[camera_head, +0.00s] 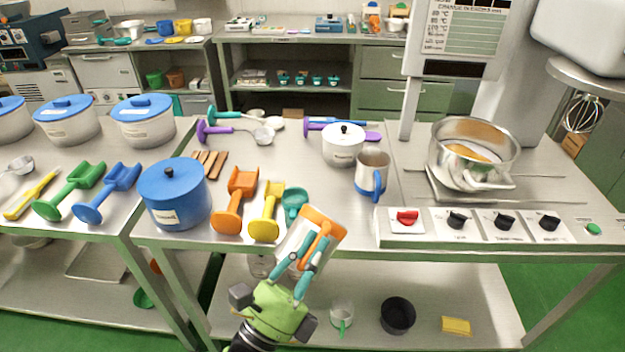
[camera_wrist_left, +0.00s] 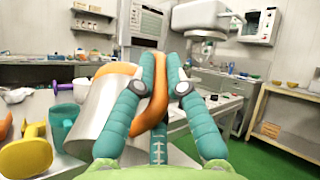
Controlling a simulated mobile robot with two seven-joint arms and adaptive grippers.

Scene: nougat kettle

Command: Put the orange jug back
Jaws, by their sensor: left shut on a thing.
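The orange jug (camera_head: 296,236) is a metal jug with an orange rim and an orange handle. In the head view it is tilted, in front of the table's front edge. My left gripper (camera_head: 315,244) has its teal fingers shut around the jug's handle. In the left wrist view the jug's metal body (camera_wrist_left: 98,117) lies left of the fingers, and the orange handle (camera_wrist_left: 158,100) runs between them. The jug's inside is hidden in the wrist view. My right gripper is in neither view.
A blue-handled jug (camera_head: 372,166) and white pot (camera_head: 343,147) stand behind. The kettle (camera_head: 472,150) is at right. The lower shelf (camera_head: 370,290) holds a black bowl (camera_head: 397,315).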

